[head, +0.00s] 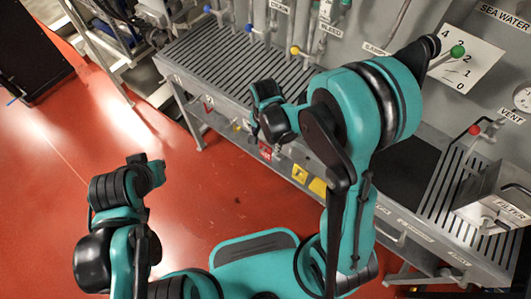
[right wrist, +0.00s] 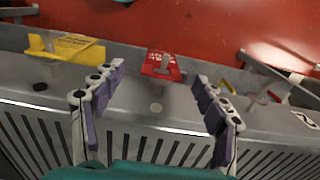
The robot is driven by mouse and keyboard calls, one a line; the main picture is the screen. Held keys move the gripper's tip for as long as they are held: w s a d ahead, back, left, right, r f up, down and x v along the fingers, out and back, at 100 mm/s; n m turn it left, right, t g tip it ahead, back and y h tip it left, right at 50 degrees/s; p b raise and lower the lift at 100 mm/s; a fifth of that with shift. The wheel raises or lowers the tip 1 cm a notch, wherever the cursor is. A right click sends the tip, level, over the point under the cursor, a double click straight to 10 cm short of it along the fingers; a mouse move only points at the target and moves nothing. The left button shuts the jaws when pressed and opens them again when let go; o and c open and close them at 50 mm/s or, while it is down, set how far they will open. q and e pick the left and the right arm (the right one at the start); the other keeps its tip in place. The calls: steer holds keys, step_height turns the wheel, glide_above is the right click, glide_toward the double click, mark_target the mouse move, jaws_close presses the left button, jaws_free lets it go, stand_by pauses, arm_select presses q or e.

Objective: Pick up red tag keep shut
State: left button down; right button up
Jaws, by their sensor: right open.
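The red tag (head: 265,151) hangs at the front edge of the grey slatted bench in the head view, just below my right gripper (head: 268,112). In the right wrist view the red tag (right wrist: 162,66) has white print and a grey piece across its middle. It lies ahead of my right gripper (right wrist: 155,102), roughly centred between the two fingers. The fingers are spread, nothing is between them, and they are apart from the tag. My left gripper (head: 150,168) is over the red floor at the left, away from the bench; its fingers are too unclear to read.
Yellow tags (head: 318,186) hang along the bench front to the right of the red one; one (right wrist: 72,46) also shows in the right wrist view. The slatted bench top (head: 230,70) lies behind. Valve handles and pipes line the grey panel.

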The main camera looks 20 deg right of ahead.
mark_target(265, 145)
steer(key=f+b, duration=0.1)
steer(key=f, duration=0.1)
steer(key=f+b, duration=0.1)
steer(key=f, duration=0.1)
steer(key=w+f+b, duration=0.1)
steer(key=f, duration=0.1)
steer(key=shift+d+f, duration=0.1)
steer(key=shift+d, duration=0.05)
steer(key=shift+s, duration=0.1)
steer(key=c, duration=1)
